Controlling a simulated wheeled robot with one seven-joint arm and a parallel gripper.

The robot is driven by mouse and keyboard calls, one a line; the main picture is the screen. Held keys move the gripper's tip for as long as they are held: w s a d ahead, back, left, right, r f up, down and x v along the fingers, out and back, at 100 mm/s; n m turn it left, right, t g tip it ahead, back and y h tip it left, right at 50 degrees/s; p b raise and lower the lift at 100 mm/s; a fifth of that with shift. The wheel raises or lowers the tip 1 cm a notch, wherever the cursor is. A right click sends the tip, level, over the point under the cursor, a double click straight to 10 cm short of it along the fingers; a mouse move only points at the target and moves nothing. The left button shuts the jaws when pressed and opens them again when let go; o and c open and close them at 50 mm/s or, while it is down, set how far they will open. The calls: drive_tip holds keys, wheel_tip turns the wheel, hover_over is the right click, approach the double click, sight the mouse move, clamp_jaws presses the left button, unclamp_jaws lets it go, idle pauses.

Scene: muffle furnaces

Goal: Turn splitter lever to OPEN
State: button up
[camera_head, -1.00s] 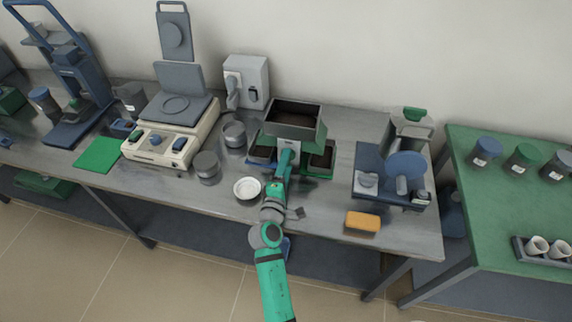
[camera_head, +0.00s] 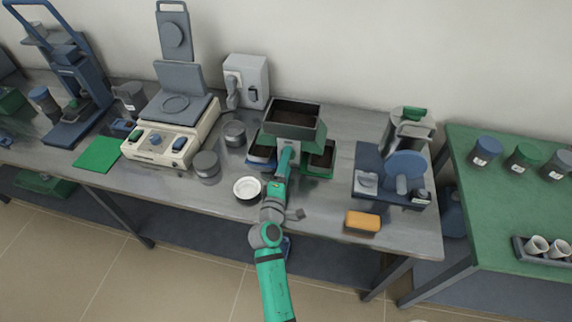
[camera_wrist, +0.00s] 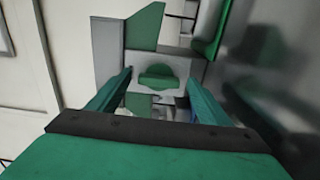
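The splitter (camera_head: 295,122) is a green box with an open hopper on top and pans at its sides, standing mid-bench in the head view. Its lever (camera_wrist: 158,76) shows in the wrist view as a small green handle on a round green plate, set on a pale grey panel. The handle lies roughly level across the picture. My gripper (camera_wrist: 159,88) is open, with one finger on each side of the lever in that view. I cannot tell whether either finger touches it. In the head view my gripper (camera_head: 288,150) is at the splitter's front face, and my arm hides the lever.
A white dish (camera_head: 247,188) and a grey canister (camera_head: 207,166) stand left of my arm. A blue-grey device (camera_head: 392,178) stands at right, a balance (camera_head: 172,135) at left.

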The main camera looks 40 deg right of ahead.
drive_tip(key=v, duration=1.1)
drive_tip(key=shift+w, duration=0.15)
drive_tip(key=shift+d, duration=0.1)
idle(0.4)
